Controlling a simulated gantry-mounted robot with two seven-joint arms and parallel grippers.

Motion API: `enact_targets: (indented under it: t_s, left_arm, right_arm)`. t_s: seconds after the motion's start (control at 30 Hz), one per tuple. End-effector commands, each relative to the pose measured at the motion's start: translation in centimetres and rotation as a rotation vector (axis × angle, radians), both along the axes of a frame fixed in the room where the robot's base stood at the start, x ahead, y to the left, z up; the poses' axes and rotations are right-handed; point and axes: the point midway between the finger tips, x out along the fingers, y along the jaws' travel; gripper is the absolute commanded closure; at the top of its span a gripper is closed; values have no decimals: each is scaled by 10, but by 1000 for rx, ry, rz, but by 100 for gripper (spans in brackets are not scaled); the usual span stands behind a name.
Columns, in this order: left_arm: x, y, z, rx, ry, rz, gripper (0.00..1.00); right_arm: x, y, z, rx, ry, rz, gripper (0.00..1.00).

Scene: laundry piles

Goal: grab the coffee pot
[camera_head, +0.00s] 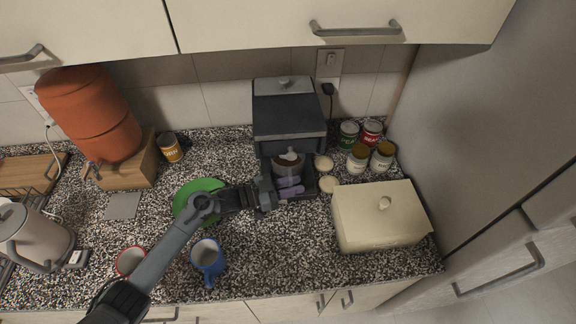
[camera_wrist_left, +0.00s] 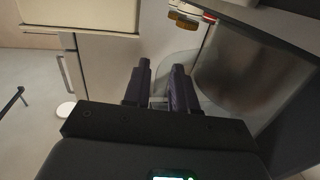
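The coffee pot (camera_head: 288,168) is a clear glass carafe that sits in the dark coffee maker (camera_head: 288,112) at the back of the counter. In the left wrist view, its curved glass side (camera_wrist_left: 245,85) shows at right, partly behind a finger. My left gripper (camera_head: 291,187) is at the front of the pot, low over the machine's base. In the left wrist view, the two dark fingers of the left gripper (camera_wrist_left: 160,88) stand apart with a gap between them. I cannot tell whether a finger touches the pot. The pot's handle is not clearly visible. My right gripper is not in view.
A green plate (camera_head: 186,199), a blue mug (camera_head: 208,256) and a red-rimmed cup (camera_head: 131,261) lie near my left arm. A cream box (camera_head: 380,216) and several cans (camera_head: 371,132) stand at right. Upper cabinets (camera_head: 260,22) overhang the back.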

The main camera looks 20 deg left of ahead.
Motion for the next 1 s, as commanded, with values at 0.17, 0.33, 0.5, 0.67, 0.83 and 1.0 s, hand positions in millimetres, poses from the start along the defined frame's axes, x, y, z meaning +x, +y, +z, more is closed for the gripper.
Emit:
enact_targets:
  t_s: [0.17,0.33,0.5,0.67,0.83,1.0]
  left_arm:
    - [8,-10,0,1,-1,1,74]
    - [9,-10,0,1,-2,1,74]
    - [9,-10,0,1,-1,0,88]
    - [9,-10,0,1,-1,0,100]
    - [8,-10,0,1,-1,0,100]
    - [8,-10,0,1,-1,0,100]
  right_arm:
    - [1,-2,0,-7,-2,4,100]
    - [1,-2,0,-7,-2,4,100]
    - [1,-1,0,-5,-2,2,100]
    - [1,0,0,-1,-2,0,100]
    - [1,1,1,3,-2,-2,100]
    - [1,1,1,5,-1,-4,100]
